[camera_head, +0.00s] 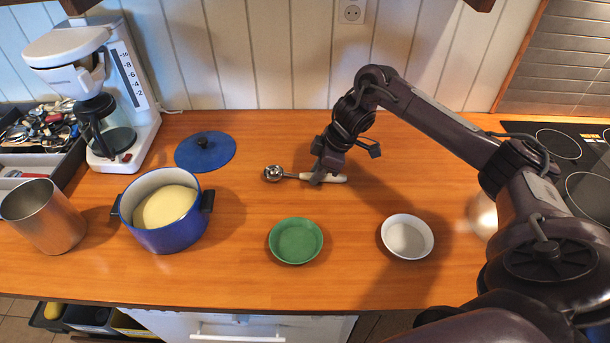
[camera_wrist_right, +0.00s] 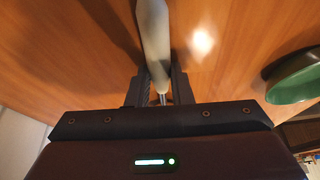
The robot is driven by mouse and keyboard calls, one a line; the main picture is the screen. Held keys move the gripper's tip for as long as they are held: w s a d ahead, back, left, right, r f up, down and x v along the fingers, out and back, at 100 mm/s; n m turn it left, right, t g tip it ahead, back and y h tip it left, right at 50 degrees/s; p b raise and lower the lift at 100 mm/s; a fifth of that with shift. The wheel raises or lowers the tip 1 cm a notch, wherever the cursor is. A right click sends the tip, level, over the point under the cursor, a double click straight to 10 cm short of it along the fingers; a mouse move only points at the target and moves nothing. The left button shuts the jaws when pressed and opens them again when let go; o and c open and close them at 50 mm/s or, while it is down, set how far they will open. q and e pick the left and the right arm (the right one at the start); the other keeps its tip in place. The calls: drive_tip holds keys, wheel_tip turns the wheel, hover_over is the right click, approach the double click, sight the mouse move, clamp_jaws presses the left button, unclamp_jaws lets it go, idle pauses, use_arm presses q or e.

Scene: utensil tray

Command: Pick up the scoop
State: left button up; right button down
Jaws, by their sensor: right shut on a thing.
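The scoop (camera_head: 272,173) has a round metal bowl and a pale handle and lies on the wooden counter, with its bowl toward the left in the head view. My right gripper (camera_head: 318,178) is down at the counter, shut on the scoop near where the metal meets the pale handle. In the right wrist view the pale handle (camera_wrist_right: 153,40) runs up between the two dark fingers (camera_wrist_right: 160,90). I cannot tell whether the scoop is touching the counter. My left gripper is not in view.
A stove (camera_head: 590,190) is right.

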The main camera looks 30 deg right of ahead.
drive_tip(key=shift+w+r, duration=0.1)
drive_tip(key=shift+r, duration=0.3)
wheel_tip(320, 180, up, 3)
drive_tip(key=shift+f, duration=0.2)
wheel_tip(320, 180, up, 17)
drive_tip(key=p, duration=0.7)
drive_tip(key=shift+a+f, duration=0.1)
